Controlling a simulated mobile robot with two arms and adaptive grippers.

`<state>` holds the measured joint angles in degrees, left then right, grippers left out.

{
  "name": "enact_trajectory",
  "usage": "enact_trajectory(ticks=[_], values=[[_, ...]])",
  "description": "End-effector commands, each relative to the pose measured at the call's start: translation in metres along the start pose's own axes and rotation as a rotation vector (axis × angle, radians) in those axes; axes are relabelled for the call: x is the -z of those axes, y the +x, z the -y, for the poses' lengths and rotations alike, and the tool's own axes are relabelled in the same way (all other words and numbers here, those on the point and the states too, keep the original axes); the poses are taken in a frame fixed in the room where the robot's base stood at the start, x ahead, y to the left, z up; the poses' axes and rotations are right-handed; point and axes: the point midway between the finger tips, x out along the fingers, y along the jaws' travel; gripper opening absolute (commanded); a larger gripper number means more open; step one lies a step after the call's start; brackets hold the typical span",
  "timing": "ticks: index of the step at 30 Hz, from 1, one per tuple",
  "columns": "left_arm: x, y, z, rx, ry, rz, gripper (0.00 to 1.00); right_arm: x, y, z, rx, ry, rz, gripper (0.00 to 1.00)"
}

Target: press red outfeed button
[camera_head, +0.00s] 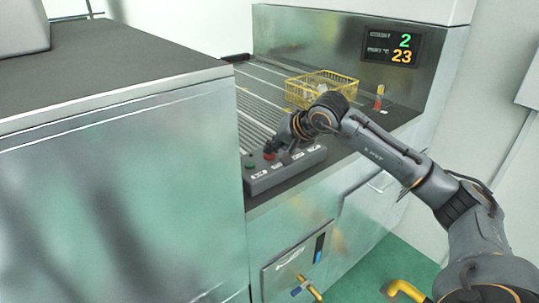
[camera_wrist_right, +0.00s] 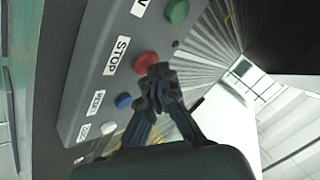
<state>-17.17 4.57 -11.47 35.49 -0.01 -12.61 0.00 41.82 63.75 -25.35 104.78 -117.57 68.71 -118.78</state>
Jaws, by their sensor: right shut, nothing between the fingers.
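The red button (camera_head: 269,156) is on a grey control box (camera_head: 262,184) at the front edge of the machine. In the right wrist view the red button (camera_wrist_right: 146,62) has a STOP label beside it. My right gripper (camera_head: 272,149) is over the control box, fingers shut and empty. In the wrist view its closed fingertips (camera_wrist_right: 158,76) overlap the lower right edge of the red button. I cannot tell whether they touch it. My left gripper is not in view.
A green button (camera_wrist_right: 177,11), a blue button (camera_wrist_right: 123,101) and a white button (camera_wrist_right: 108,129) share the box. Behind are a roller conveyor (camera_head: 255,100) and a yellow basket (camera_head: 296,98). A display (camera_head: 391,46) reads 2 and 23. A steel cabinet (camera_head: 120,190) stands left.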

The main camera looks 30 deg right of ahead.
Motion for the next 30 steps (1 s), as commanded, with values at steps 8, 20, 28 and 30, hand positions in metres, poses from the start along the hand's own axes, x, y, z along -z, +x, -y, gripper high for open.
enact_trajectory(ticks=[8,20,28,30], values=[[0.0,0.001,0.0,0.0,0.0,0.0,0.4,-0.001,0.001,-0.001,-0.001,0.0,0.002,0.0],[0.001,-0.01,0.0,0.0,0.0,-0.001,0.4,0.007,-0.01,0.007,-0.002,0.0,0.001,0.0],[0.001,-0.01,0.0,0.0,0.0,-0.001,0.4,0.008,-0.011,0.008,-0.001,0.0,0.002,0.0],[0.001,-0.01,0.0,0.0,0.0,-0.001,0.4,0.008,-0.011,0.008,-0.001,0.0,0.001,0.0]])
